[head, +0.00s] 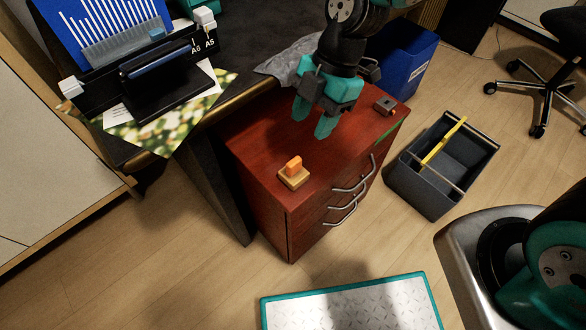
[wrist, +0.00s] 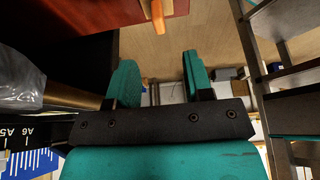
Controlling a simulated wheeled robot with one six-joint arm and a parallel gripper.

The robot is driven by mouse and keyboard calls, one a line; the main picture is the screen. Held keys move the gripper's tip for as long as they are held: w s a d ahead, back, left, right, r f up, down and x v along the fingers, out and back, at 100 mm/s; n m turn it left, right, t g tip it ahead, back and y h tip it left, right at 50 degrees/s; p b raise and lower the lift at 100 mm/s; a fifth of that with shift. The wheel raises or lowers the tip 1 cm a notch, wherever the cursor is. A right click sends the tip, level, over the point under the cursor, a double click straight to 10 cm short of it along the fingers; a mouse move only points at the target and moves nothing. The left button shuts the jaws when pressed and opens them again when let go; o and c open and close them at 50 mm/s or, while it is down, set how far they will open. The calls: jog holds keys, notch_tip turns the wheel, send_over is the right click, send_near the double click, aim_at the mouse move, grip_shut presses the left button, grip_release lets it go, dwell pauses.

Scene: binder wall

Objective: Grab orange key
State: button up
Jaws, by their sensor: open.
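The orange key (head: 293,166) stands in a small pale wooden block (head: 293,179) near the front corner of the red-brown drawer cabinet's top (head: 262,160). In the wrist view the orange key (wrist: 158,14) shows at the top edge, partly cut off. My gripper (head: 312,118) is open, with teal fingers pointing down over the cabinet, behind and above the key and apart from it. In the wrist view my gripper (wrist: 158,72) has nothing between its fingers.
A small grey block (head: 385,106) sits at the cabinet's far right. A desk (head: 215,112) with a black binding device (head: 170,85) is left. A dark crate (head: 432,185) with a yellow bar and a blue bin (head: 405,65) stand right. The cabinet top around the key is clear.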

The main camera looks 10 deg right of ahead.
aim_at(295, 160)
jog(key=b+x, duration=0.2)
jog(key=x, duration=0.8)
jog(key=shift+a+f+b, duration=0.25)
jog(key=shift+f+b, duration=0.05)
jog(key=shift+f, duration=0.05)
grip_shut()
